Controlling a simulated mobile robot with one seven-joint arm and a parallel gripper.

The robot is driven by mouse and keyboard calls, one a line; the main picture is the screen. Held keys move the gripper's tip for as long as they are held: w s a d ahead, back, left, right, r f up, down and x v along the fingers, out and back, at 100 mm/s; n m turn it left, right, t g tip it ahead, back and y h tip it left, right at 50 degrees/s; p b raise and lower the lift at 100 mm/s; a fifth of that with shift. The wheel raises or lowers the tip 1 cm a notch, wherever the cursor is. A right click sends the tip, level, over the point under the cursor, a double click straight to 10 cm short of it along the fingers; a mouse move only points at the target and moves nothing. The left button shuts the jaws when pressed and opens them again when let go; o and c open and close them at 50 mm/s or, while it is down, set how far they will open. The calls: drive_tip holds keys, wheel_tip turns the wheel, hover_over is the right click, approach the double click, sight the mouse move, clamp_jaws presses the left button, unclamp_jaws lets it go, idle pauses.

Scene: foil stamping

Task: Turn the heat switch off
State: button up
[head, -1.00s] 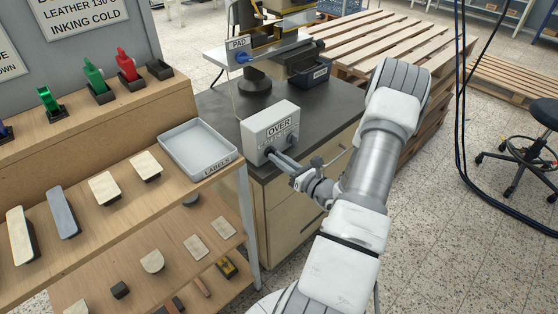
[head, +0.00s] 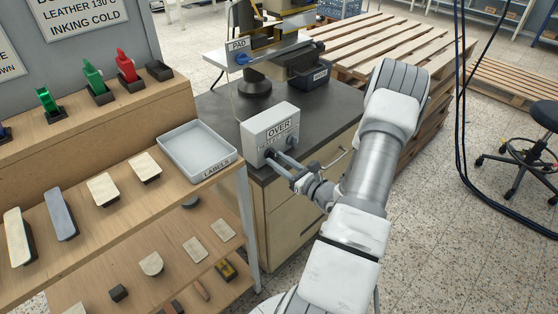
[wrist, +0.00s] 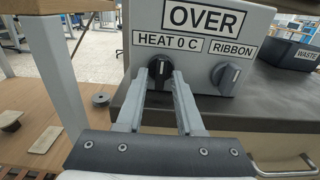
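The heat switch is a dark round knob (wrist: 160,72) on the front of a grey control box (head: 270,132), under a label reading HEAT 0 C. A larger sign on the box reads OVER. In the wrist view my gripper (wrist: 160,76) is open, with one finger on each side of the knob and gaps showing between them. The head view shows my gripper (head: 277,159) at the box front, with its two fingers apart; they partly cover the knob there.
A second, grey knob (wrist: 227,76) labelled RIBBON sits just right of the heat knob. The box stands on a dark bench top (head: 222,108). A labels tray (head: 228,166) is close on the left. A press (head: 262,60) stands behind, and a waste bin (wrist: 290,56) is at the right.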

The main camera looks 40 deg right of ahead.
drive_tip(key=shift+o, duration=0.2)
drive_tip(key=shift+r, duration=0.1)
drive_tip(key=shift+s, duration=0.25)
drive_tip(key=s+d+p, duration=0.1)
drive_tip(key=s, duration=1.6)
drive_tip(key=shift+d, duration=0.2)
drive_tip(key=shift+w, duration=0.15)
